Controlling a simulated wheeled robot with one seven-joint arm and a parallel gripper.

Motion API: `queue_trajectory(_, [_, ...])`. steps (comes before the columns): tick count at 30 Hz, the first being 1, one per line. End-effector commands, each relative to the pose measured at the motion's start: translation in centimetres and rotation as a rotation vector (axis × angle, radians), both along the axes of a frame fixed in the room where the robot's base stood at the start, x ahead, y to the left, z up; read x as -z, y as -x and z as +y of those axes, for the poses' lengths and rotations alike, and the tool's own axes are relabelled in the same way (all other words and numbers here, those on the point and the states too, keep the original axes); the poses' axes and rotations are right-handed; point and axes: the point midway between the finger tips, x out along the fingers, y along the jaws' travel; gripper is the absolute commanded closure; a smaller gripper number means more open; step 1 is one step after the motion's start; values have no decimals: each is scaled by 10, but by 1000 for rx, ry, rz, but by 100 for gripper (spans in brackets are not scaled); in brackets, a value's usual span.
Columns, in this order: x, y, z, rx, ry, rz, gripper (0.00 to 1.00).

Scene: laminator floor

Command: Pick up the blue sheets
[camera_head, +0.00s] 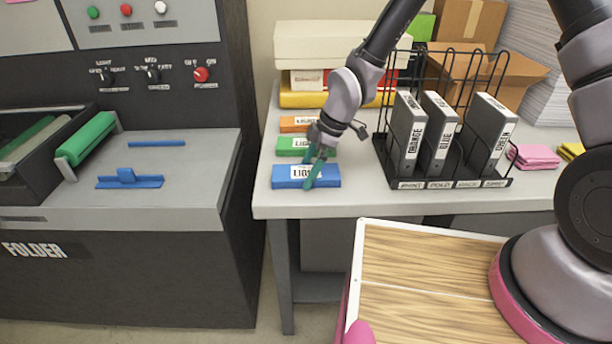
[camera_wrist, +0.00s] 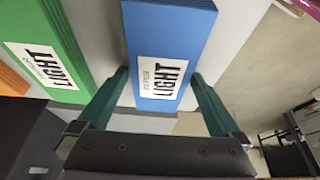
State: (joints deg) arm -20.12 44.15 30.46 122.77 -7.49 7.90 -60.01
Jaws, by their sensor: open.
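The blue sheets (camera_head: 282,177) are a flat blue stack with a white label, lying at the front left edge of the grey table. In the wrist view the blue sheets (camera_wrist: 181,32) show a label reading "LIGHT". My gripper (camera_head: 313,183) is over the stack, with its green fingers apart. In the wrist view my gripper (camera_wrist: 158,88) has one finger on each side of the blue stack's end, with the stack between them. I see small gaps beside the fingers and cannot tell whether either one touches the stack.
A green stack (camera_head: 288,146) and an orange stack (camera_head: 292,124) lie behind the blue one. A black wire rack (camera_head: 440,182) with grey binders stands to the right. Pink sheets (camera_head: 535,156) lie further right. The folder machine (camera_head: 130,270) stands left, across a gap.

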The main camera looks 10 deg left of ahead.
Motion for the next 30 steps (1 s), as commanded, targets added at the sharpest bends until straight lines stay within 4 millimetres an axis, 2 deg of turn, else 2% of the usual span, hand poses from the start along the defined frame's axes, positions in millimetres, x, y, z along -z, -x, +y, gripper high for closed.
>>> queue_trajectory(7, [3,0,1,0,0,0,0])
queue_trajectory(8, [3,0,1,0,0,0,4])
queue_trajectory(12, [2,0,1,0,0,-1,57])
queue_trajectory(14, [2,0,1,0,0,0,80])
queue_trajectory(15, [2,0,1,0,0,-1,86])
queue_trajectory(23, [-3,0,1,1,-1,-2,86])
queue_trajectory(26, [-15,-1,1,2,-3,-3,86])
queue_trajectory(30, [-44,-2,1,2,-3,-5,86])
